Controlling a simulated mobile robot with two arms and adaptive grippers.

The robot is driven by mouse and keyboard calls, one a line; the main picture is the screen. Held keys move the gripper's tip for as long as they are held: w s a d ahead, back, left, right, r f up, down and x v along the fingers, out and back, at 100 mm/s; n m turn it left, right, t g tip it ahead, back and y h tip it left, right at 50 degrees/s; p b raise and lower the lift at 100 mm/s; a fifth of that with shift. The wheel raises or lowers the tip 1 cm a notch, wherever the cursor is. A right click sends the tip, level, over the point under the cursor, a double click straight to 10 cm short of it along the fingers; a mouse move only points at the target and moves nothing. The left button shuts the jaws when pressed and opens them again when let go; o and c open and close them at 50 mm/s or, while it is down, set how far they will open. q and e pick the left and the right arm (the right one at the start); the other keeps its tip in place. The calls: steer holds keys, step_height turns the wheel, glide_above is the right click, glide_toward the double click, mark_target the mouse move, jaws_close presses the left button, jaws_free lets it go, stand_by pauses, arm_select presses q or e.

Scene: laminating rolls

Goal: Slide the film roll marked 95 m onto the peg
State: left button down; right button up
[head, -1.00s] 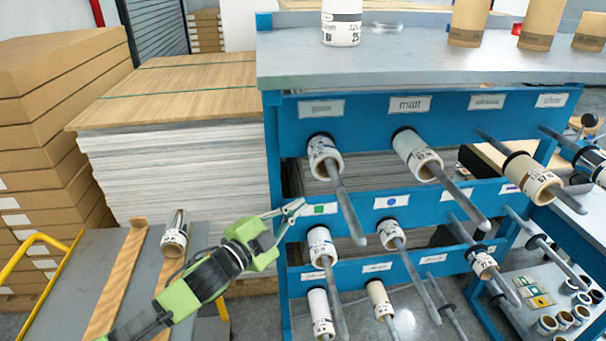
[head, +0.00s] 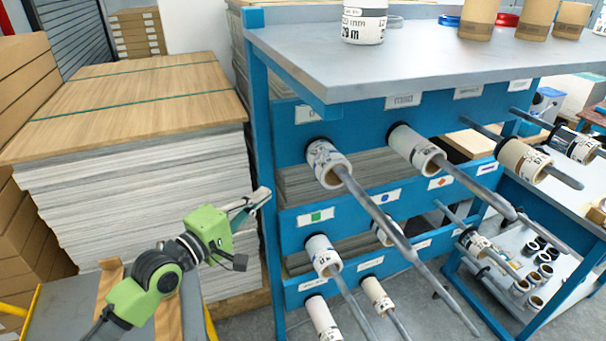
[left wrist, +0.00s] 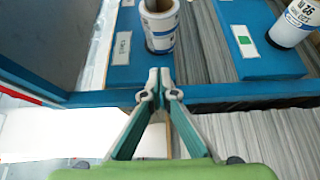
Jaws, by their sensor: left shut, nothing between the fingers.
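My left gripper (head: 262,196) is closed and empty, in front of the left post of the blue rack (head: 262,120). In the left wrist view its fingertips (left wrist: 159,88) meet just short of a white roll (left wrist: 161,28) on a peg. Another roll (left wrist: 293,22) beside a green-square label has a mark that I cannot read surely. In the head view white rolls sit on pegs, such as the upper left one (head: 327,163) and the one below it (head: 322,255). A roll (head: 364,20) stands upright on the rack top. I cannot tell which roll reads 95 m. My right gripper is not in view.
A tall sheet stack (head: 130,170) stands left of the rack. A grey cart (head: 65,300) with wooden rails is at lower left, partly behind my left arm. Long bare pegs (head: 375,215) jut toward me. Brown rolls (head: 478,18) stand on the rack top.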

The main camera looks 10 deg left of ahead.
arm_select(q)
steer(key=p, duration=0.2)
glide_toward(316, 172)
steer(key=w+a, duration=0.2)
steer(key=w, duration=0.3)
steer(key=shift+w+d+r+p, duration=0.1)
steer(key=shift+w+d+p, duration=0.2)
steer(key=shift+d, duration=0.35)
steer(key=shift+w+d+p, duration=0.2)
steer(key=shift+d+p, duration=0.2)
steer(key=shift+d, duration=0.2)
steer(key=shift+w+d+r+p, duration=0.1)
steer(key=shift+w+d+p, duration=0.2)
steer(key=shift+d, duration=0.35)
steer(key=shift+w+d+p, duration=0.25)
steer(key=shift+d+p, duration=0.1)
steer(key=shift+d, duration=0.6)
